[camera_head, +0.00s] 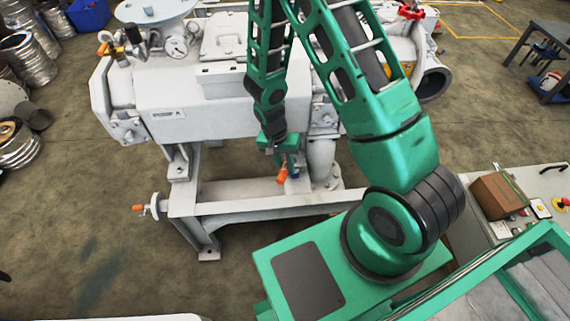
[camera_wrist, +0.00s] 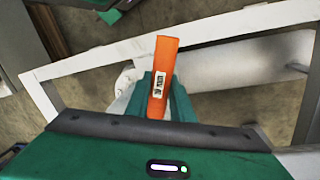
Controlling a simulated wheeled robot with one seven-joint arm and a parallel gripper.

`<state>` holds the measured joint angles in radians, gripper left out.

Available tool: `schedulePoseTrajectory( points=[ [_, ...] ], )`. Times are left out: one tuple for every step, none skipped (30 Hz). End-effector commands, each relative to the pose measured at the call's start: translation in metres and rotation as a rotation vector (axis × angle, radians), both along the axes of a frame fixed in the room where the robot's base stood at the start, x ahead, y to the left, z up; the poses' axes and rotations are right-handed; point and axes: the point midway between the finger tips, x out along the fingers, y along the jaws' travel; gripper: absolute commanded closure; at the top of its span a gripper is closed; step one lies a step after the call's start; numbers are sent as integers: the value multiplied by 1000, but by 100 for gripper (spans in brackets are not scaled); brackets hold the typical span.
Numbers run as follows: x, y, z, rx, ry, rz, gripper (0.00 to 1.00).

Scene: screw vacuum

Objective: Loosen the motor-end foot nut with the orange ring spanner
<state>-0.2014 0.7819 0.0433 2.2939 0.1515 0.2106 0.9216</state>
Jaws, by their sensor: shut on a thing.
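The orange ring spanner (camera_wrist: 160,80) stands out in the wrist view, with a small label on its face. In the head view its orange end (camera_head: 282,175) shows below my gripper (camera_head: 284,163). My gripper (camera_wrist: 158,98) is shut on the spanner, with the green fingers on either side of it. The gripper is beside the grey pump's frame, near a vertical pipe. The ring end of the spanner is hidden, so I cannot tell whether it is on a nut. The motor-end foot nut cannot be made out in either view.
The grey vacuum pump (camera_head: 190,105) stands on a white frame (camera_head: 260,203) close around my gripper. A vertical pipe (camera_head: 321,160) is just to its right. Steel drums (camera_head: 22,60) stand at far left. Open floor lies at left front.

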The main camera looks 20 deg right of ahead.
Motion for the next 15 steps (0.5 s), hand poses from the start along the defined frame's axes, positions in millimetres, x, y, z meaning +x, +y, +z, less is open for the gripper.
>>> schedulePoseTrajectory(
  points=[
    [0,0,0,0,0,-1,100],
    [0,0,1,0,0,-1,100],
    [-1,0,1,-1,1,-1,100],
    [-1,0,0,0,1,-1,100],
    [-1,0,-2,0,1,-1,100],
    [-1,0,-3,-1,2,-1,100],
    [-1,0,-5,-1,2,-1,100],
    [-1,0,-6,-1,2,-1,100],
    [-1,0,-9,-1,2,-1,100],
    [-1,0,-11,-1,2,-1,100],
    [-1,0,-13,-1,2,-1,100],
    [-2,0,-16,-1,2,-1,100],
    [-2,0,-18,-1,2,-1,100],
    [-1,0,-20,-1,2,-1,100],
    [-1,0,-23,-1,2,-1,100]
  ],
)
